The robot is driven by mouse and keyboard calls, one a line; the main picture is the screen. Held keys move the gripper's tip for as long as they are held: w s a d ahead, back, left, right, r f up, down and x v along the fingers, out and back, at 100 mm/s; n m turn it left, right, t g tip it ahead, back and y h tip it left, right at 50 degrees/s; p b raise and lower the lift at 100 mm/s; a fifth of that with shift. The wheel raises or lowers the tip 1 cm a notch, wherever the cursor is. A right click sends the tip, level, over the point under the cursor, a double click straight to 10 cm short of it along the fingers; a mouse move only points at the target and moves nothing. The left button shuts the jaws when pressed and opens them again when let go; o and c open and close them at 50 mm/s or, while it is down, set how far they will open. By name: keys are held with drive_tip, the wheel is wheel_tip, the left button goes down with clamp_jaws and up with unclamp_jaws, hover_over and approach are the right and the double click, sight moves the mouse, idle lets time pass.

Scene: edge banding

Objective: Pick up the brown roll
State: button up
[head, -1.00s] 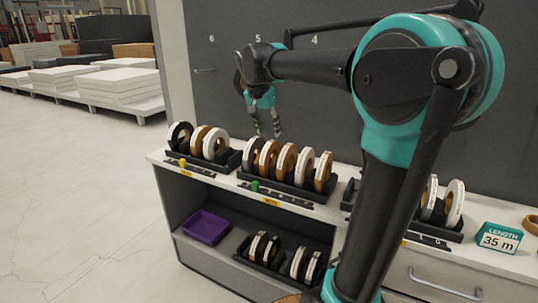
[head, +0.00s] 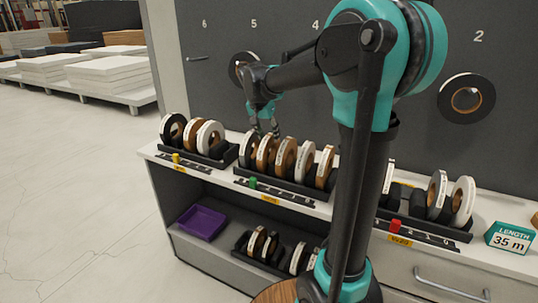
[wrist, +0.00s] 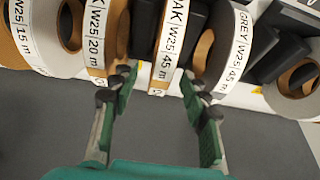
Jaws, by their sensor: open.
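Brown rolls stand upright in the middle rack among paler ones. One brown roll (head: 285,157), labelled W25 45 m, also shows in the wrist view (wrist: 168,45). Another brown roll (head: 266,153), labelled W25 20 m, stands to its left, also in the wrist view (wrist: 97,40).
A grey-labelled roll (wrist: 230,45) stands close on the right of the 45 m roll. Racks with more rolls stand left and right on the white counter. A purple tray (head: 202,222) sits on the lower shelf. Dark rolls hang on the grey back panel (head: 400,75).

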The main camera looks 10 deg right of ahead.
sight(271, 144)
drive_tip(key=shift+w+x, duration=0.2)
drive_tip(key=shift+x, duration=3.05)
drive_tip(key=shift+r, duration=0.1)
drive_tip(key=shift+c, duration=0.4)
clamp_jaws()
